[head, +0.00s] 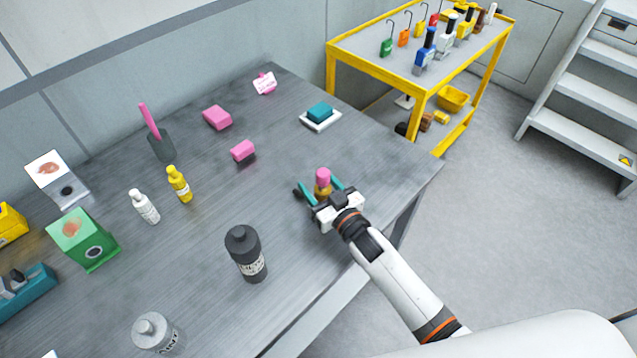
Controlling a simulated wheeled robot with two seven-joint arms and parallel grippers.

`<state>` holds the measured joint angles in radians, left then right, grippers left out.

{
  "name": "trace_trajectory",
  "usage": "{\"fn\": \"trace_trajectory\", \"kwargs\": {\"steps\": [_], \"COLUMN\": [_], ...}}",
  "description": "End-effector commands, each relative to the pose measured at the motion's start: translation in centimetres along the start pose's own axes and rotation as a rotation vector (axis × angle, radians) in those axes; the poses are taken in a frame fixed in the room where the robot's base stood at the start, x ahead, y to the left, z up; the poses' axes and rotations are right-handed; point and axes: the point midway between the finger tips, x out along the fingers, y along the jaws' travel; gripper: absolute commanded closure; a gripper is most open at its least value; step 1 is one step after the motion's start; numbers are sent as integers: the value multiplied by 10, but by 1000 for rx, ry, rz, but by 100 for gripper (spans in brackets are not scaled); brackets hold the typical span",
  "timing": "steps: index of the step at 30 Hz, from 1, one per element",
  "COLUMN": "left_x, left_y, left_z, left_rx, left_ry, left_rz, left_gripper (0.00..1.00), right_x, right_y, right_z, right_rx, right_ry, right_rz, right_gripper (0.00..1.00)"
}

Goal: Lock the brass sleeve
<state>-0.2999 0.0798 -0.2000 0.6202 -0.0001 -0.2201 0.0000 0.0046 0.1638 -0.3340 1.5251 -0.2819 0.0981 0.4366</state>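A small upright piece with a brass-coloured lower part (322,190) and a pink top (323,174) stands on the grey table near its right edge. The brass part looks like the brass sleeve. My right gripper (318,183) reaches in from the lower right, its two teal fingers spread on either side of the piece. A gap seems to show between each finger and the piece, so the gripper looks open. The foot of the piece is partly hidden by the gripper. A small dark knob (297,193) shows just left of the left finger. My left gripper is out of view.
On the table (205,255) are a dark bottle (246,256), a grey bottle (156,333), a yellow bottle (179,184), a white bottle (144,207), pink blocks (217,117) and a teal block (320,112) on a white pad. A yellow-framed cart (400,75) stands behind, right; steps (585,120) beyond.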

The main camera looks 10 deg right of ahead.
Motion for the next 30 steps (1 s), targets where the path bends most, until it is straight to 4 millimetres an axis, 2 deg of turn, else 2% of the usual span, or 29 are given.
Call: {"fn": "trace_trajectory", "kwargs": {"steps": [7,11,24,30], "left_x": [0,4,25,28], "left_y": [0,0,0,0], "left_z": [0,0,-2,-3], "left_rx": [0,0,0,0], "left_ry": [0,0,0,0], "left_rz": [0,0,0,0], "left_gripper": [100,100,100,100], "right_x": [-1,-12,-98,-117], "right_y": [0,0,0,0], "right_z": [1,0,-2,0], "right_rx": [0,0,-1,1], "right_ry": [-4,-2,0,-2], "right_rz": [0,0,1,0], "right_gripper": [43,43,43,43]}}
